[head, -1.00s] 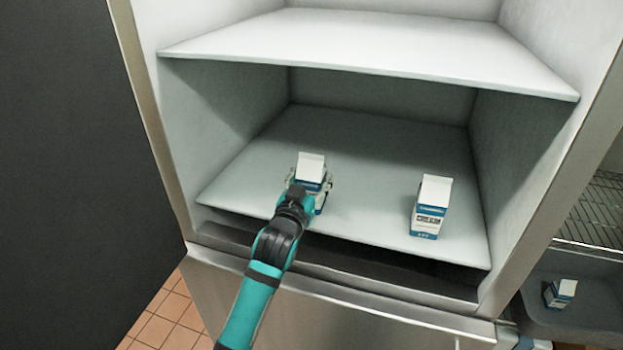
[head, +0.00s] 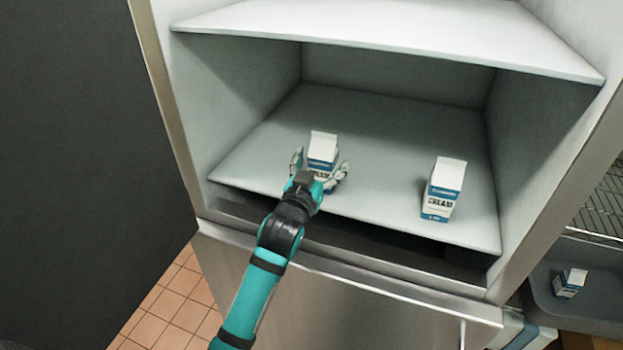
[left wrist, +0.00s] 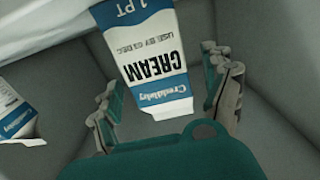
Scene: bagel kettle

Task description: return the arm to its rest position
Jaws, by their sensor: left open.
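My left gripper (head: 319,172) is at the front of the fridge's lower shelf, its fingers spread open around the near side of a blue and white cream carton (head: 323,148). The carton stands upright on the shelf. In the left wrist view the carton (left wrist: 150,55) shows upside down between the open fingers (left wrist: 165,95), with gaps visible at both sides. My left arm reaches in from the bottom left. My right gripper is not in view.
A second cream carton (head: 442,189) stands upright to the right on the same shelf (head: 385,150). An upper shelf (head: 400,38) lies above. The dark open door (head: 80,150) is at the left. Another carton (head: 570,283) sits in a grey tray (head: 590,312) at the lower right.

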